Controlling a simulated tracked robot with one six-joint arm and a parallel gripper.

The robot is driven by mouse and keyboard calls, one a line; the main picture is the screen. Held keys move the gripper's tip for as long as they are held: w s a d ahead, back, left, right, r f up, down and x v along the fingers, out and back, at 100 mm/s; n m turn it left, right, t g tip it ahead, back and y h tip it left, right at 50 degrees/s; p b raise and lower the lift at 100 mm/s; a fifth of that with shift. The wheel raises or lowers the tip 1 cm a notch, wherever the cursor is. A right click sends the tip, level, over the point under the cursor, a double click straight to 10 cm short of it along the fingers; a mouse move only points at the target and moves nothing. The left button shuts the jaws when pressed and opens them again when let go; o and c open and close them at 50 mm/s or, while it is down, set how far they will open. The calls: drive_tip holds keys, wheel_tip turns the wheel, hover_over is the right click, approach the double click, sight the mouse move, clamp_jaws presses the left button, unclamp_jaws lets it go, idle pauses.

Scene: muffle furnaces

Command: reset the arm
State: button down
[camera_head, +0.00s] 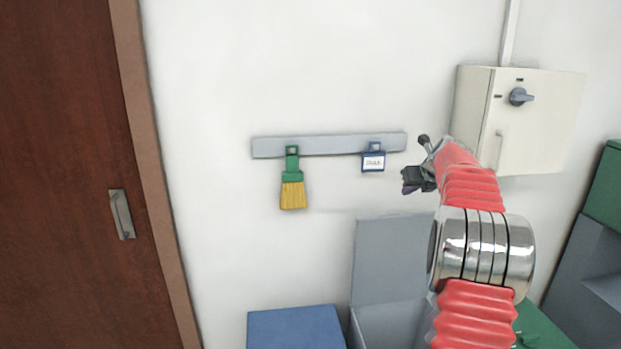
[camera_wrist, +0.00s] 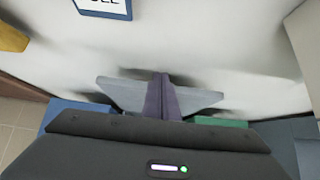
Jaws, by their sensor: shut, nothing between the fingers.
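My gripper (camera_head: 409,182) is at the end of my raised red arm in the head view, in front of the white wall and left of the wall box. In the wrist view my gripper (camera_wrist: 162,88) shows its two purple-grey fingers pressed together, with nothing between them. In the head view it is below and to the right of the small blue-framed tag on the wall rail, apart from it as far as I can tell.
A grey rail (camera_head: 330,144) holds a green-handled brush (camera_head: 292,185) and a blue-framed tag (camera_head: 373,161). A cream wall box (camera_head: 535,125) with a knob is at right. An open grey bin (camera_head: 388,260) and a blue box (camera_head: 295,328) stand below. A brown door (camera_head: 60,180) is at left.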

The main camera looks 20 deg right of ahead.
drive_tip(key=s+a+f+n+g+y, duration=0.25)
drive_tip(key=s+a+f+n, duration=0.75)
drive_tip(key=n, duration=0.6)
drive_tip(key=s+a+r+n, duration=0.1)
drive_tip(key=s+a+n, duration=0.6)
drive_tip(key=a, duration=0.6)
drive_tip(key=s+a+r+n, duration=0.1)
drive_tip(key=s+a+n, duration=0.7)
drive_tip(key=s+a, duration=0.3)
drive_tip(key=s+a+r+n, duration=0.1)
drive_tip(key=s+a+n, duration=0.7)
drive_tip(key=a, duration=0.9)
drive_tip(key=shift+s+a+g, duration=0.25)
drive_tip(key=shift+s+g, duration=0.2)
